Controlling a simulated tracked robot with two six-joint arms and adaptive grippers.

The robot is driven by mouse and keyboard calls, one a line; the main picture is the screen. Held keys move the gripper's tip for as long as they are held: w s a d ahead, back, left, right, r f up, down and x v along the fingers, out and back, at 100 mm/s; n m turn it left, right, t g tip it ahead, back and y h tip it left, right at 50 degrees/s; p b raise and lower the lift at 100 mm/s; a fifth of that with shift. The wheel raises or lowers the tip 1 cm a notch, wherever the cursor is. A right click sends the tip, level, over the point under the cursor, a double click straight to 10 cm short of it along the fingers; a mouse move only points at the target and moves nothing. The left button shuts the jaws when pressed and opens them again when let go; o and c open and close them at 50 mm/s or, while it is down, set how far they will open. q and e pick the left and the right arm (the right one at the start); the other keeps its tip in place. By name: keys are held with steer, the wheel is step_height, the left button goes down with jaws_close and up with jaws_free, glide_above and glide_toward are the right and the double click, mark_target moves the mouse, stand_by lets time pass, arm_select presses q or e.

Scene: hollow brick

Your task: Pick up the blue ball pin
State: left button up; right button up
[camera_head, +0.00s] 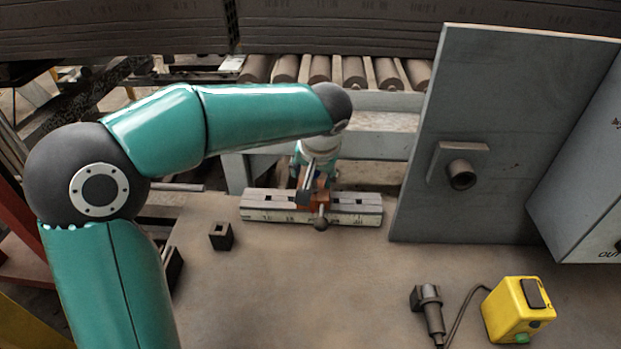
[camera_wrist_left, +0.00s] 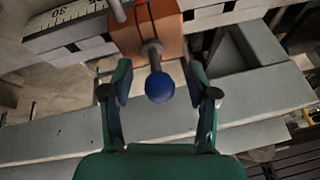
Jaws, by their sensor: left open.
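The blue ball pin (camera_wrist_left: 160,87) has a round blue head on a grey shaft that comes out of an orange block (camera_wrist_left: 150,32). My left gripper (camera_wrist_left: 158,82) is open, with one finger on each side of the blue ball and a gap to both. In the head view my left gripper (camera_head: 313,178) is at the far side of the orange block (camera_head: 318,198), and I cannot make out the blue ball there. A dark round knob (camera_head: 320,224) on a pin shows at the block's near side. My right gripper is not in view.
The block sits on a slotted rail with a scale (camera_head: 358,217) on the table. A small dark hollow block (camera_head: 221,236) stands to the left. A grey upright panel (camera_head: 480,130), a handheld tool (camera_head: 430,312) and a yellow box (camera_head: 516,312) are to the right. Rollers (camera_head: 320,70) lie behind.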

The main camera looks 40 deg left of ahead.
arm_select(q)
jaws_close()
steer(key=shift+r, duration=0.1)
